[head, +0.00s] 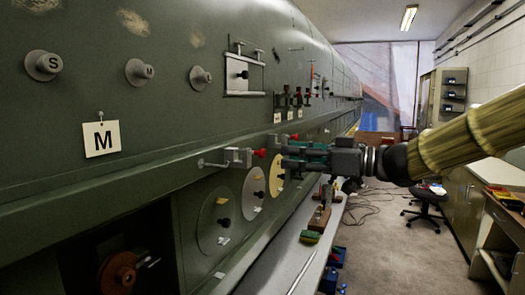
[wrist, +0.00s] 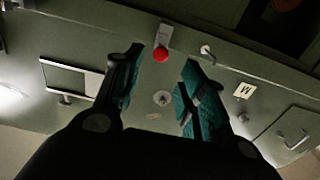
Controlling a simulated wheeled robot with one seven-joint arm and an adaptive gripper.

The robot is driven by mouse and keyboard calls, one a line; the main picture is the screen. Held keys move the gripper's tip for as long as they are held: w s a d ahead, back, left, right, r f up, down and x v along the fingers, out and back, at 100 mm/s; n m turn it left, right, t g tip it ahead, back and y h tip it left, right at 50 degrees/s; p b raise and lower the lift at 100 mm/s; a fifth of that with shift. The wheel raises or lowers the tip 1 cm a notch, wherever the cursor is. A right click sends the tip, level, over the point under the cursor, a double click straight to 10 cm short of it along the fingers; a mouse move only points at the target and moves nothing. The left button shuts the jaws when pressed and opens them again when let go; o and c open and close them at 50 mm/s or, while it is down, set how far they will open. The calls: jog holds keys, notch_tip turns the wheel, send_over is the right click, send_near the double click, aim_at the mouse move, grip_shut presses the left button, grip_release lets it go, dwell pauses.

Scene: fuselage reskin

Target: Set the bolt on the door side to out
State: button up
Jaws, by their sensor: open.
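A slide bolt (head: 238,157) with a grey block and a red knob (head: 260,152) is on the green fuselage ledge, its rod pointing left to a small round end (head: 201,163). A second red-knobbed bolt (head: 273,141) sits just beyond it, partly hidden by my gripper. My gripper (head: 286,156) is open and empty, just right of the nearer red knob. In the wrist view a red knob (wrist: 160,55) appears between the fingertips of my gripper (wrist: 164,60), with its grey block (wrist: 166,34) behind. Contact is not visible. No label shows which bolt is on the door side.
A card marked M (head: 101,139) hangs at left. Round knobs (head: 43,66) and a framed latch plate (head: 243,74) stick out above. Round dials (head: 215,221) lie below the ledge. A bench (head: 290,262) with tools runs under my gripper. Open floor (head: 392,250) lies right.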

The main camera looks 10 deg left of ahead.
aim_at(265, 152)
jog(key=a, duration=0.2)
jog(key=w+a+p, duration=0.1)
jog(key=a, duration=0.2)
jog(key=a+p, duration=0.1)
jog(key=a, duration=0.2)
jog(key=shift+w+a, duration=0.25)
jog(key=shift+w, duration=0.1)
